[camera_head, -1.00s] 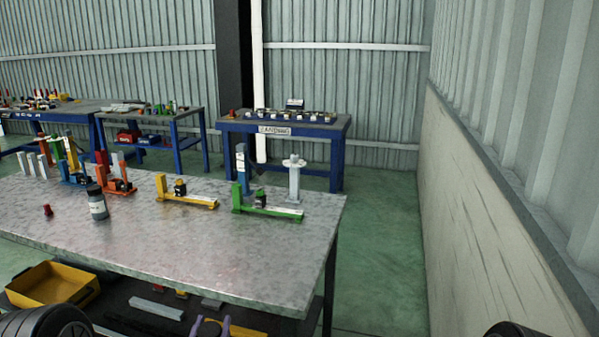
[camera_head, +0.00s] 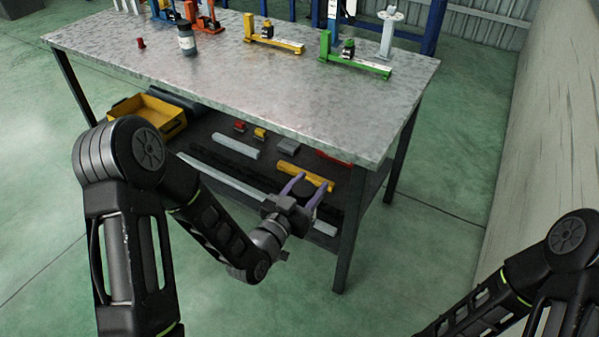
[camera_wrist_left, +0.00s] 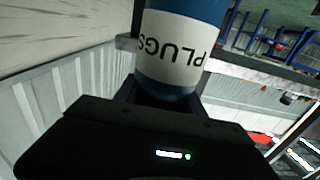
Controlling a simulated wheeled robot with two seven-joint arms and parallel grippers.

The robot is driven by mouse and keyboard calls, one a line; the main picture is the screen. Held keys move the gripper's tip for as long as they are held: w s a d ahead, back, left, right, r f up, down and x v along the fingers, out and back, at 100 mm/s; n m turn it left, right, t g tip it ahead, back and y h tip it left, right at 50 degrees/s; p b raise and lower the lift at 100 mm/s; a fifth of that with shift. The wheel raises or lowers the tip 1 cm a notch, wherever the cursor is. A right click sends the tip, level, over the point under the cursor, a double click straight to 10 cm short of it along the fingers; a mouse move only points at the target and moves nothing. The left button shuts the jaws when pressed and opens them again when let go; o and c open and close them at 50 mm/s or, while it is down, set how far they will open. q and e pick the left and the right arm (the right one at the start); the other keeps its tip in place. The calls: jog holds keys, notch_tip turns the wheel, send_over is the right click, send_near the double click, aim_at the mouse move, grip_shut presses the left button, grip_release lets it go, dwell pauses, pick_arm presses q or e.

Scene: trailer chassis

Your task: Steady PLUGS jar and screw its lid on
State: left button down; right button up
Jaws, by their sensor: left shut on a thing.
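My left gripper (camera_head: 314,180), with purple fingers, is in front of the workbench and lower than its top. It is shut on the PLUGS jar (camera_wrist_left: 172,50), a blue jar with a white label that reads upside down in the left wrist view. Only a dark round shape shows between the fingers in the head view, and I cannot tell its lid there. A dark jar (camera_head: 187,42) with a pale label and black top stands upright on the bench, its label unreadable. My right arm enters at lower right; its gripper is out of view.
The metal workbench (camera_head: 230,90) has a clear front area. A red knob-like piece (camera_head: 141,43), a yellow fixture (camera_head: 275,45) and a green fixture (camera_head: 355,62) stand toward its back. The lower shelf holds a yellow bin (camera_head: 150,118) and loose bars. Open green floor lies right.

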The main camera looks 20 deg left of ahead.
pick_arm(q)
jog(key=s+d+f+m+g+h, duration=0.3)
jog(key=s+d+h, duration=0.3)
jog(key=d, duration=0.3)
jog(key=shift+s+d+f+m+g+h, duration=0.25)
jog(key=shift+f+m, duration=0.25)
jog(key=shift+m, duration=0.4)
